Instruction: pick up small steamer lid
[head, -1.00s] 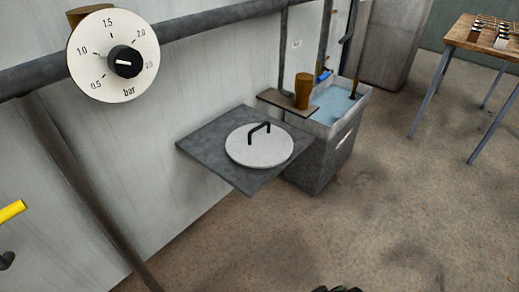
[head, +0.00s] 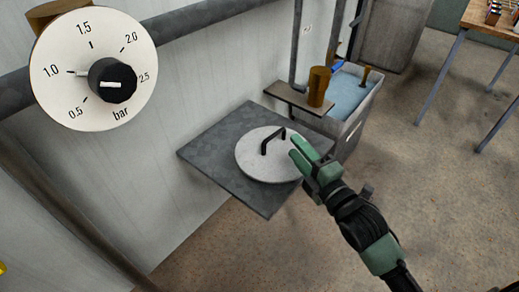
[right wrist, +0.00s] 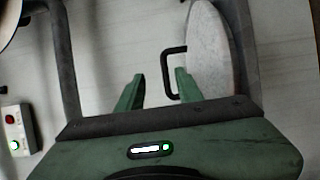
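The small steamer lid (head: 262,165) is a round pale grey disc with a black bar handle (head: 272,139). It lies flat on a dark grey wall shelf (head: 215,150). My right gripper (head: 298,152) is over the lid's right edge in the head view, its green fingers pointing toward the handle. My left gripper is not in view.
A pressure dial (head: 95,70) is on the wall at upper left. A water-filled tank (head: 345,95) stands right of the shelf, with a small ledge (head: 290,97) holding a brown cylinder (head: 318,86). A wooden table (head: 490,18) is at upper right. The floor between is clear.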

